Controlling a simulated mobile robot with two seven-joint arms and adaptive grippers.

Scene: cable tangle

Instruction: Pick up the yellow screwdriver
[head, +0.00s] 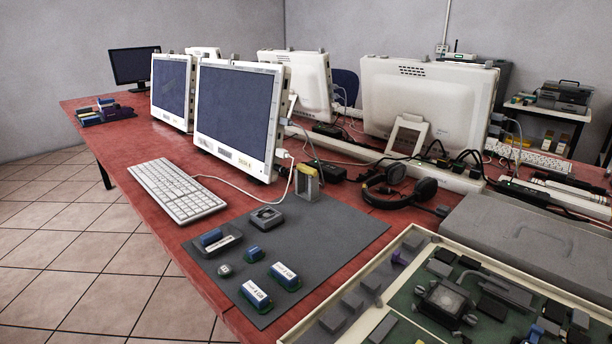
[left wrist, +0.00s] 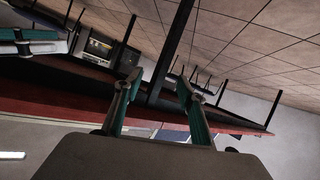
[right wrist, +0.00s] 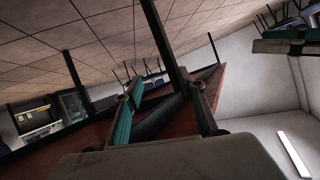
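I cannot make out a yellow screwdriver in any view. My left gripper (left wrist: 158,88) shows in the left wrist view with its two fingers apart and nothing between them. My right gripper (right wrist: 163,90) shows in the right wrist view, also with fingers apart and empty. Neither gripper is in the head view. Both wrist views look past the fingers at a tabletop edge, black legs and the tiled floor.
The red table (head: 125,150) carries white monitors (head: 235,112), a keyboard (head: 175,190), headphones (head: 402,190) and cables. A grey mat (head: 340,232) holds small electronic parts. A tray of circuit parts (head: 440,240) and a grey case (head: 530,240) fill the front right.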

